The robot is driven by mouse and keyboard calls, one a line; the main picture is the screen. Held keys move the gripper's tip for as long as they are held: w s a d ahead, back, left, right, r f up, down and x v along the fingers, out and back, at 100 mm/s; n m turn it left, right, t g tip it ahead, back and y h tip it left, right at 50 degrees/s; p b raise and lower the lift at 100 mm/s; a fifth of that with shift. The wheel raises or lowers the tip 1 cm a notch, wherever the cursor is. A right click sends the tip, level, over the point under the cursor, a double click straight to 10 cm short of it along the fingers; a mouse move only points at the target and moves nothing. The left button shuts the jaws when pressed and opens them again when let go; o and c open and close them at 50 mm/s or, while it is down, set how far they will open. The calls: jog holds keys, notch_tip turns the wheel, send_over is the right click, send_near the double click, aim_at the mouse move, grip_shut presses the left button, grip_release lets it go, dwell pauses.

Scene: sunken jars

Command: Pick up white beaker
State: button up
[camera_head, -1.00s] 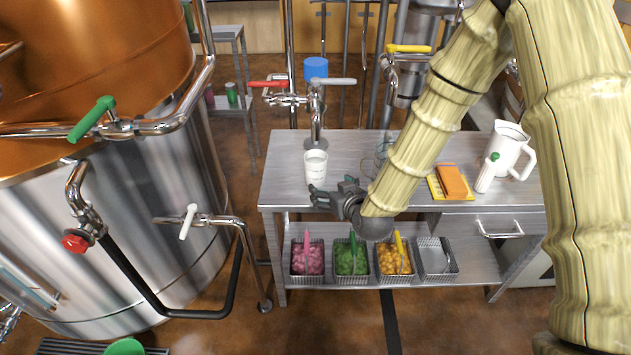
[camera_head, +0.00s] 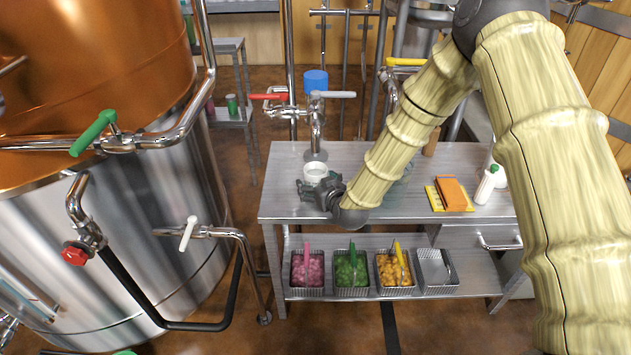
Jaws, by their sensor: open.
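The white beaker (camera_head: 315,171) stands on the left part of the steel table (camera_head: 285,207), in front of a tap. Its rim and upper part show; its lower part is hidden behind my gripper. My gripper (camera_head: 309,188) is dark grey and open, at the near side of the beaker. I cannot tell whether the beaker is between the fingers or whether they touch it.
Just behind the beaker stands a chrome tap (camera_head: 316,128) with red and grey handles. Below, a shelf holds several metal baskets (camera_head: 353,290). A steel tank (camera_head: 120,240) stands left.

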aim_at(312, 172)
jog(key=shift+w+a+f, duration=0.25)
jog(key=shift+w, duration=0.4)
jog(key=c, duration=1.3)
jog(key=shift+r, duration=0.2)
jog(key=shift+r, duration=1.45)
jog(key=shift+s+r, duration=0.1)
jog(key=shift+s, duration=0.05)
jog(key=s+d+b, duration=0.1)
jog(key=s+d, duration=0.2)
jog(key=s, duration=0.4)
jog(key=s+d+r, duration=0.1)
jog(key=s+d, duration=0.2)
jog(key=s, duration=0.4)
jog(key=shift+d+r+b, duration=0.25)
jog(key=shift+d+b, duration=0.15)
